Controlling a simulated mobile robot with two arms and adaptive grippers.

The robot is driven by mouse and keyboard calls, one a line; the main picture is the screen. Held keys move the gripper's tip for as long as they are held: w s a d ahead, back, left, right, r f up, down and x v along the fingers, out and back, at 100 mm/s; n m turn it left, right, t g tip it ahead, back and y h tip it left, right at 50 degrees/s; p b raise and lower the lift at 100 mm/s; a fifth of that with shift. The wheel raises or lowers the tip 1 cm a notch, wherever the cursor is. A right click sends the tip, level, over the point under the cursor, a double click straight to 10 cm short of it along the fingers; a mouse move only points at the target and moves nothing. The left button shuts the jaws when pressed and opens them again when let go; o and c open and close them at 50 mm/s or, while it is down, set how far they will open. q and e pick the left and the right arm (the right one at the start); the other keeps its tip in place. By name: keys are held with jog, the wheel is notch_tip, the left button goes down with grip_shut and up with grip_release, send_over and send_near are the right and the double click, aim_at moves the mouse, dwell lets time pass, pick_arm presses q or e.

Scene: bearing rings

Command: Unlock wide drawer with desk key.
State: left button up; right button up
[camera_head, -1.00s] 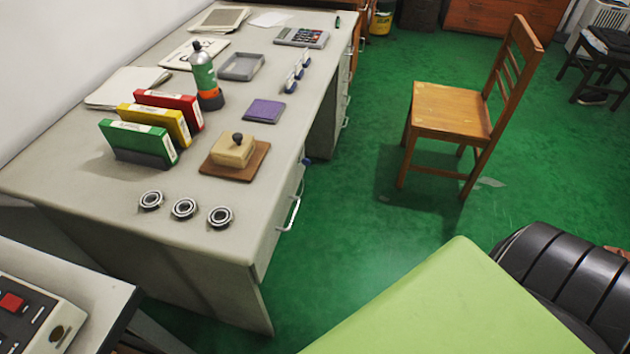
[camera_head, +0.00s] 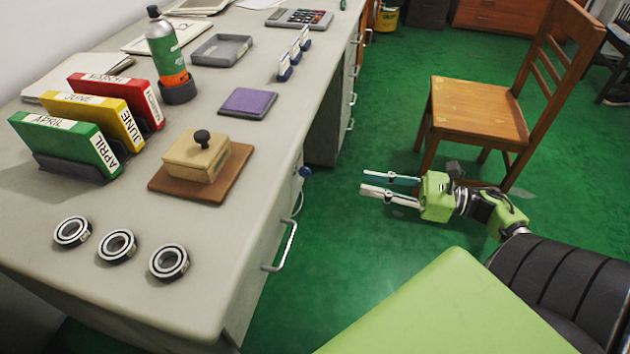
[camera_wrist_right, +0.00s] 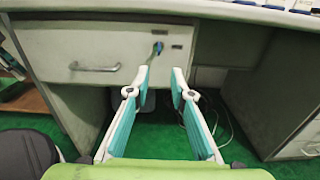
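A blue key (camera_head: 305,171) sticks out of the desk's front face. In the right wrist view the blue key (camera_wrist_right: 158,47) sits in a lock at the upper right of a pale drawer front (camera_wrist_right: 60,47). A metal handle (camera_wrist_right: 94,67) is left of the key; it also shows in the head view (camera_head: 283,247). My right gripper (camera_head: 363,183) is open and empty, over the floor right of the desk. In the right wrist view its fingertips (camera_wrist_right: 160,78) point toward the desk front, below the key and apart from it. My left gripper is not in view.
The desk top (camera_head: 300,95) holds three bearing rings (camera_head: 117,246), a stamp (camera_head: 197,155) on a brown board, binders (camera_head: 70,145) and a spray bottle (camera_head: 165,45). A wooden chair (camera_head: 480,110) stands behind my right gripper. Green floor lies between desk and chair.

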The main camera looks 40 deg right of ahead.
jog(key=x, duration=1.4)
jog(key=shift+s, duration=0.15)
grip_shut()
